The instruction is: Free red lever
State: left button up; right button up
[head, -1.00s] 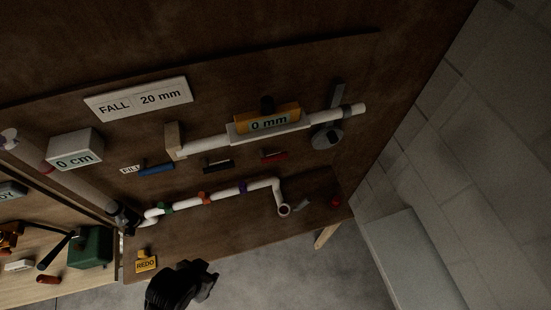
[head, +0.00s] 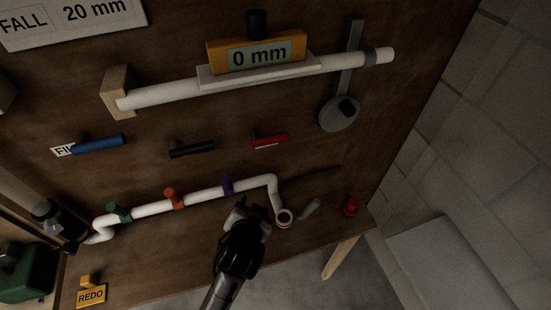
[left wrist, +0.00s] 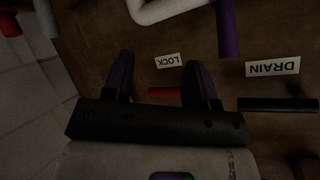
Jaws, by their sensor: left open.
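The red lever (head: 269,140) is a short red bar on the brown panel, to the right of the black lever (head: 191,149) and the blue lever (head: 97,144). In the left wrist view the red lever (left wrist: 165,92) shows between my fingers, beyond them, partly hidden by the gripper, beside an upside-down LOCK label (left wrist: 168,61). My left gripper (left wrist: 160,66) is open and empty. In the head view my left gripper (head: 254,208) is just below the white pipe, well below the red lever. My right gripper is not in view.
The white pipe (head: 204,195) carries green, orange and purple clips and ends in a bend (head: 284,216) beside my gripper. A grey handle (head: 310,209) and red knob (head: 351,206) are to its right. A 0 mm gauge (head: 257,53) sits above the levers.

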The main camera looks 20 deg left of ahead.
aim_at(275, 138)
pick_arm(q)
jog(key=w+d+r+m+t+y+p, duration=0.1)
jog(key=w+d+r+m+t, duration=0.45)
jog(key=m, duration=0.75)
jog(key=w+a+r, duration=0.1)
jog(key=w, duration=0.3)
jog(key=w+a+t, duration=0.1)
jog(key=w+a, duration=0.1)
jog(key=w, duration=0.2)
jog(key=w+a+r+t, duration=0.1)
jog(key=w, duration=0.3)
jog(key=shift+a+r, duration=0.15)
jog(key=shift+r, duration=0.2)
grip_shut()
